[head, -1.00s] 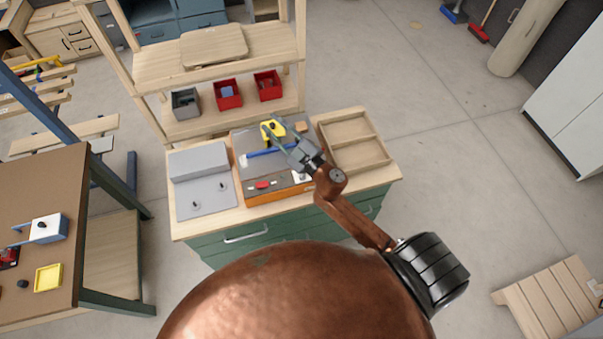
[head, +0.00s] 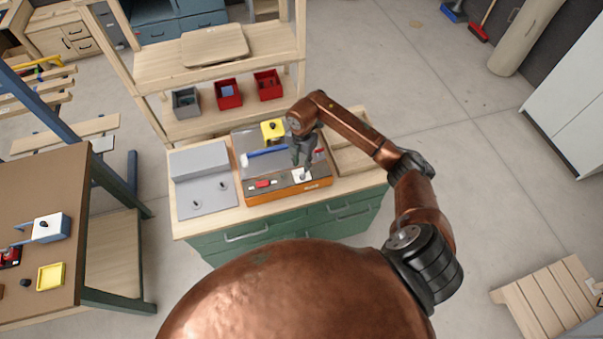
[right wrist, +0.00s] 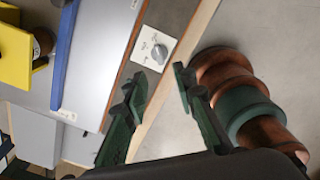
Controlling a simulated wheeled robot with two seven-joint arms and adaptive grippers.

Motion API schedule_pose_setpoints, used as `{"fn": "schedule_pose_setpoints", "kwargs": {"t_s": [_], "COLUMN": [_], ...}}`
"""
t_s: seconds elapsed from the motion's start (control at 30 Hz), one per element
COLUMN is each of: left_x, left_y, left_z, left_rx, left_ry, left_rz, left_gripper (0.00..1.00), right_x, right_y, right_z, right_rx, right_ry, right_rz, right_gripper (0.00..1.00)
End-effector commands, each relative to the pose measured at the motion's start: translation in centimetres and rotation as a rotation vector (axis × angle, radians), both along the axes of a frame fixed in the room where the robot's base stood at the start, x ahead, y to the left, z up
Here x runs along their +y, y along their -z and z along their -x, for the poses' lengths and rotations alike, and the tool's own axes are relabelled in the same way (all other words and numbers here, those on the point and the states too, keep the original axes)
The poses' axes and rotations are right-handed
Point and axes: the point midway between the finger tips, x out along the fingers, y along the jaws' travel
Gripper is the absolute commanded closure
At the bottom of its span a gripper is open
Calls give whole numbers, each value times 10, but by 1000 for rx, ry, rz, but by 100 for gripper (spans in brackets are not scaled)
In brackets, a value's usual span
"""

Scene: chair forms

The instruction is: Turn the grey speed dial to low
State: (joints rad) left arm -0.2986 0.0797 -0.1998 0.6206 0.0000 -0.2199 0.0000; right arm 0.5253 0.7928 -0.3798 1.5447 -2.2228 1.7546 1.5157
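The grey speed dial (right wrist: 160,52) sits on a white square plate (right wrist: 146,45) with small marks that I cannot read. The plate (head: 296,175) is at the right of the orange machine's (head: 290,194) front panel. In the head view my right gripper (head: 304,168) points down over this plate and hides most of the dial. In the right wrist view the right gripper (right wrist: 162,85) is open, with a clear gap between its fingers and nothing in it. The dial is beyond the fingertips, apart from them. My left gripper is not in view.
A red switch (head: 263,184) is left of the plate. A blue bar (head: 266,152) and a yellow block (head: 272,131) are behind it. A grey box (head: 198,161) stands to the left and a wooden tray (head: 350,157) to the right, partly behind my arm.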

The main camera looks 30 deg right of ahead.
Motion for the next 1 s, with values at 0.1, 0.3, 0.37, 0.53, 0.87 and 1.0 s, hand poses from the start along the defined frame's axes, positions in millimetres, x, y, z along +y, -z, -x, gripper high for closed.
{"fn": "schedule_pose_setpoints", "kwargs": {"t_s": [0.1,0.3,0.37,0.53,0.87,1.0], "left_x": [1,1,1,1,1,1], "left_y": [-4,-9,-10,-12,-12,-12], "left_z": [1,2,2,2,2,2], "left_rx": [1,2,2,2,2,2], "left_ry": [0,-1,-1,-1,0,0], "left_rz": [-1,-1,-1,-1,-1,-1], "left_gripper": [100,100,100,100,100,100], "right_x": [0,1,1,1,0,0], "right_y": [14,46,55,70,74,74], "right_z": [2,2,2,1,1,1], "right_rx": [7,6,5,3,2,1], "right_ry": [2,0,0,-2,-2,-3], "right_rz": [2,0,-1,-1,0,0], "right_gripper": [75,75,75,75,75,84]}}
